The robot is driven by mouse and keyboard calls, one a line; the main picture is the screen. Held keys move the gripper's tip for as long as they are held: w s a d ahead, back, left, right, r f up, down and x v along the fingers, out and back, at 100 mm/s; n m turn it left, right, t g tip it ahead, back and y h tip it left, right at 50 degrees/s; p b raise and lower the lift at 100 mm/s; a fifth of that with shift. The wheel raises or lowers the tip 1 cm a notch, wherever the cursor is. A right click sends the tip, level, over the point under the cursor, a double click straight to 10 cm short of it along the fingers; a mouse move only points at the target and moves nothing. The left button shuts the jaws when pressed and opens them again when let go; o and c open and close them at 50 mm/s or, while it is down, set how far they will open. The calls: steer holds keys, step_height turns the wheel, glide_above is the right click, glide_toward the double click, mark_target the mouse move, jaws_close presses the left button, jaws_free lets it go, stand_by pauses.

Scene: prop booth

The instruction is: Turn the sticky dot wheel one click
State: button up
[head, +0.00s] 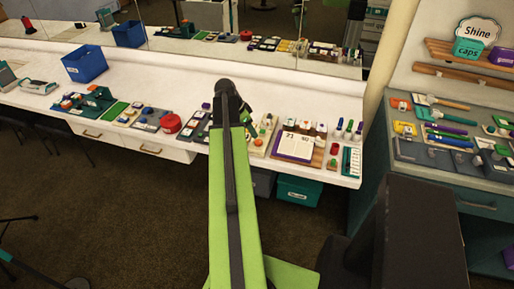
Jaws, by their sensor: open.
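My gripper (246,115) shows small and dark at the far end of my green arm, over the long white counter (190,75). The arm hides part of it, and the fingertips are hard to make out. A red round item (171,123) lies on the counter left of my arm. I cannot tell whether it is the sticky dot wheel. Several small coloured items lie on boards on both sides of the arm, too small to name surely. My arm hides a strip of the counter's middle.
A blue bin (85,64) stands on the counter at left. A white calendar-like board (296,146) lies right of my arm. A grey tool bench (430,155) stands at right. The brown floor (110,210) at left is mostly open.

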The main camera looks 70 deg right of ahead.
mark_target(258, 141)
steer(key=b+x, duration=0.6)
steer(key=x, duration=0.2)
steer(key=shift+a, duration=0.1)
steer(key=shift+s+f, duration=0.1)
steer(key=shift+f, duration=0.15)
steer(key=shift+r, duration=0.1)
jaws_close()
